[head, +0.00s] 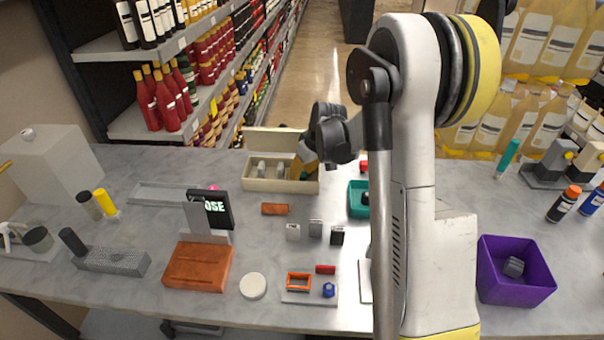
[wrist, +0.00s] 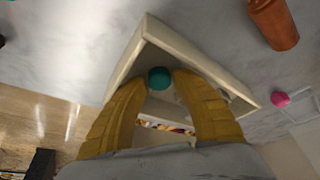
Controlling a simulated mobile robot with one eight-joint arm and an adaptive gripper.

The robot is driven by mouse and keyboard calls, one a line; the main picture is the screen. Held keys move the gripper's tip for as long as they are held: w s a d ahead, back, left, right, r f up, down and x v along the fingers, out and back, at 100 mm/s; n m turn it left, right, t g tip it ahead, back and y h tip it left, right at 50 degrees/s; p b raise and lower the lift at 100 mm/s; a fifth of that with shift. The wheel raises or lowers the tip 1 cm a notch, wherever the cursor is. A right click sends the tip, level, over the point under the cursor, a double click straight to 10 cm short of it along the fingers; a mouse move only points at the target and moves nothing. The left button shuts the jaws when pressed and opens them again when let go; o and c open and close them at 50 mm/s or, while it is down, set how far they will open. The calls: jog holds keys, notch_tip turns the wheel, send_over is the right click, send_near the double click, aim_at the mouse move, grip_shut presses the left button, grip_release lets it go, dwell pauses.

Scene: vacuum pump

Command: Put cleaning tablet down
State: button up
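A small round teal piece (wrist: 159,78), which looks like the cleaning tablet, sits between the two yellow fingertips of my gripper (wrist: 162,75) in the wrist view. The fingers appear closed on it from both sides. In the head view my gripper (head: 304,172) hangs over the right part of a cream open box (head: 270,186) with a raised lid; the tablet cannot be made out there. The cream box (wrist: 143,47) also shows around the fingertips in the wrist view. The fingers hide part of its inside.
A teal bin (head: 357,198) stands right of the cream box. A brown block (head: 274,209) and several small grey blocks lie in front. A black sign (head: 212,209), an orange-brown stand (head: 198,266) and a purple bin (head: 515,270) are on the grey table. A pink ball (wrist: 280,99) lies near the box.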

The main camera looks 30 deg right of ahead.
jog(key=a+p+v, duration=0.1)
jog(key=p+v, duration=0.3)
jog(key=v, duration=0.7)
jog(key=s+a+r+m+t, duration=0.1)
jog(key=s+a+r, duration=0.8)
jog(key=s+a, duration=0.15)
jog(key=s+a+t, duration=0.1)
jog(key=s+a, duration=0.2)
jog(key=s, duration=0.3)
jog(key=s+a+m, duration=0.1)
jog(key=s+a, duration=0.3)
jog(key=s, duration=0.2)
jog(key=shift+s+a+f+t+h, duration=0.2)
jog(key=shift+s+f+t+h, duration=0.1)
jog(key=shift+f+t+h, duration=0.1)
jog(key=shift+c, duration=0.5)
